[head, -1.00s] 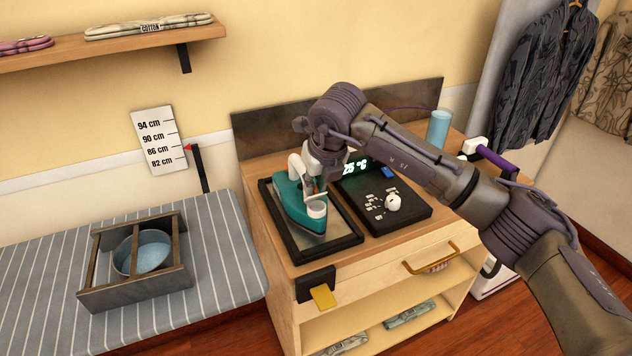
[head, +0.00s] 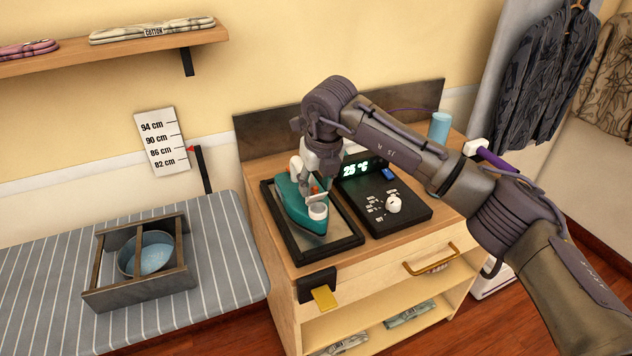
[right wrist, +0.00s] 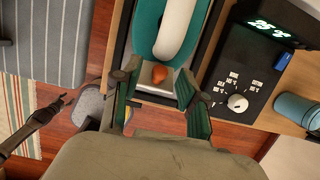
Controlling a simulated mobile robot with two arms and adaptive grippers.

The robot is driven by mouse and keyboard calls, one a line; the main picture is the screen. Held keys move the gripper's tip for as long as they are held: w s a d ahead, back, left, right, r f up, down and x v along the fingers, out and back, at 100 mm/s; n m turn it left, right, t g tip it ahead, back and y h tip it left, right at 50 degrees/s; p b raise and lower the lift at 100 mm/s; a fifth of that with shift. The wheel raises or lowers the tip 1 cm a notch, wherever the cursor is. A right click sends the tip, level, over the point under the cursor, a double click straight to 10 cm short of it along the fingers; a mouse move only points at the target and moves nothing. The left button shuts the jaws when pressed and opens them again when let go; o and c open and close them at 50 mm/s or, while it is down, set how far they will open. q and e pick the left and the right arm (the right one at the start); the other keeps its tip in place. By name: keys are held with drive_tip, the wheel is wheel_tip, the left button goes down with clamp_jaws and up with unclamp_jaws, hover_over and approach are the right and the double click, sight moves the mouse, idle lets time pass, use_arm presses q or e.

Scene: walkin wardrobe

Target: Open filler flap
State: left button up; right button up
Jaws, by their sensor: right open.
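A teal and white iron (head: 291,203) stands on a dark-framed metal plate on the cabinet top. A white round cup-like part (head: 317,211) shows at its near end. A small orange part, which may be the filler flap, shows on the iron in the right wrist view (right wrist: 159,75). My right gripper (head: 317,192) is open over this end of the iron. In the right wrist view its fingers (right wrist: 157,82) are on either side of the orange part. I cannot tell whether they touch it.
Right of the plate is a black control panel (head: 415,208) with a white knob and a lit display. A blue cylinder (head: 439,127) stands behind it. A yellow tab (head: 324,297) juts from the cabinet front. A wooden caddy (head: 140,298) with a bowl sits on the striped bench.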

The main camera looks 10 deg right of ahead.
drive_tip(key=v, duration=1.2)
